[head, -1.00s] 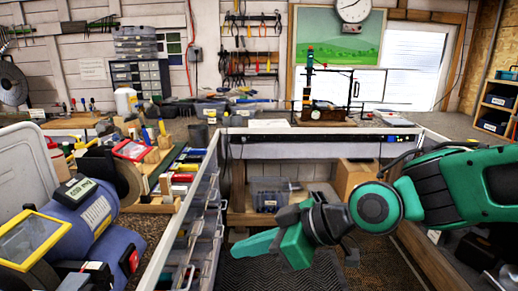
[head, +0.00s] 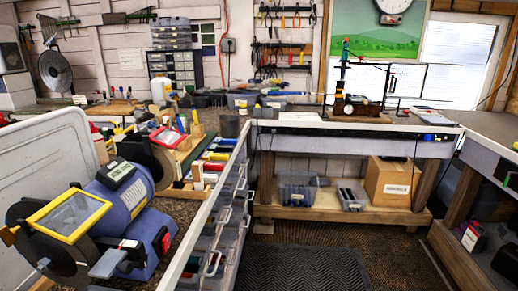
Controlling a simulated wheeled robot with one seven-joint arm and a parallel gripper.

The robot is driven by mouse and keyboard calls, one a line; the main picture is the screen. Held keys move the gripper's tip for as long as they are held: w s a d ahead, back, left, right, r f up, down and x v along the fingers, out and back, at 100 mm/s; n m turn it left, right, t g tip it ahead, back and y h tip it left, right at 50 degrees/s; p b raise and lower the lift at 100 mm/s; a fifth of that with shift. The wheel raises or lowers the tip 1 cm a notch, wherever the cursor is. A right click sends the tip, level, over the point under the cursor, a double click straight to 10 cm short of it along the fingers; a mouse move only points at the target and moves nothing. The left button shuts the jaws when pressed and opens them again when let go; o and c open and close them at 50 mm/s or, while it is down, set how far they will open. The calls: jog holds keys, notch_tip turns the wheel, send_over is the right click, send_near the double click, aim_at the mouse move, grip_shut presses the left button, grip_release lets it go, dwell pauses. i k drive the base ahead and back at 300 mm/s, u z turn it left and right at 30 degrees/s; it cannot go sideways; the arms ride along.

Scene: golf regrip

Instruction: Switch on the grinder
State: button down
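The grinder (head: 128,197) is a blue bench grinder at the left of the head view, on the bench. A dark wheel (head: 32,243) and a yellow-framed shield (head: 74,217) are at its near end. Whether the switch is on or off is not clear. My gripper and arm are out of view.
A white panel (head: 45,165) stands behind the grinder. A column of drawers (head: 222,215) runs along the bench front at its right. The floor mat (head: 303,268) is clear. A cardboard box (head: 391,182) and bins (head: 297,188) sit under the far bench.

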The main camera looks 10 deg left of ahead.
aim_at(166, 243)
jog(key=u, duration=1.6)
